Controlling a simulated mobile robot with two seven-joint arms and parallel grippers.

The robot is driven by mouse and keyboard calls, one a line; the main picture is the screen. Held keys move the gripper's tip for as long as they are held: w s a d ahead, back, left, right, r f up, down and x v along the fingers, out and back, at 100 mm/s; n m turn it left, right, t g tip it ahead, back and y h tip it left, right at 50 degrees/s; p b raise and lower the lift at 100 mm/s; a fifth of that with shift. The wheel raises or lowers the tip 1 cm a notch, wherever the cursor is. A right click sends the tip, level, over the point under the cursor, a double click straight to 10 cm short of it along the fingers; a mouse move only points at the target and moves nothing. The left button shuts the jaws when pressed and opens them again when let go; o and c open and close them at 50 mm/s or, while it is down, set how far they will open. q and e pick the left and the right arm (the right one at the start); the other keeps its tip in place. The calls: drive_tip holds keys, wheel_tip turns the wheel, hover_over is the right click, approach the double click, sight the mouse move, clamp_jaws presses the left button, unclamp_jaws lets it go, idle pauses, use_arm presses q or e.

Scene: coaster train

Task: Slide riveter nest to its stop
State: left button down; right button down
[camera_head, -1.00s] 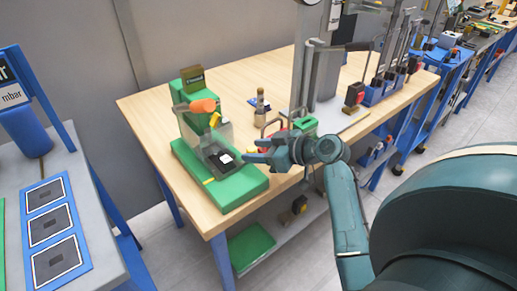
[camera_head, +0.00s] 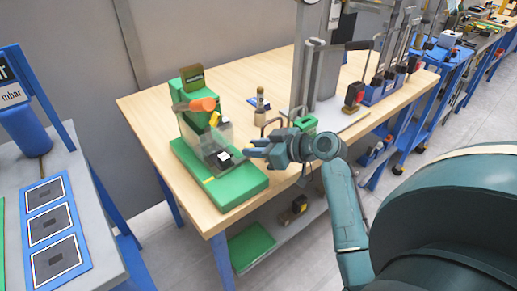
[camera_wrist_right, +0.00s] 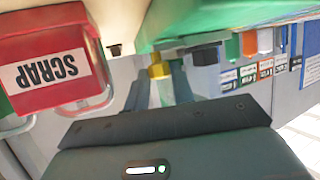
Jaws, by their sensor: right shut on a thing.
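The green riveter (camera_head: 222,187) stands on the wooden bench, with an orange part and a clear guard on top. Its dark nest (camera_head: 210,160), carrying a small white-topped piece (camera_head: 225,157), sits mostly under and behind the clear guard (camera_head: 213,138). My right gripper (camera_head: 252,149) is at the nest's right side, shut on its handle; the fingers hide most of the grip. In the right wrist view a yellow piece (camera_wrist_right: 158,70) shows at the fingertips (camera_wrist_right: 157,85), close to the riveter's green body (camera_wrist_right: 215,20). My left gripper is not in view.
The red SCRAP bin (camera_wrist_right: 55,60) is left in the wrist view. A small bottle-like item (camera_head: 260,103) stands behind the gripper, and a grey press column (camera_head: 308,80) stands to the right. The bench front (camera_head: 215,225) is clear.

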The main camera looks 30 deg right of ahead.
drive_tip(key=shift+w, duration=0.8)
drive_tip(key=c, duration=1.2)
unclamp_jaws()
drive_tip(key=shift+a, duration=0.1)
drive_tip(key=b+v, duration=0.2)
drive_tip(key=v, duration=1.1)
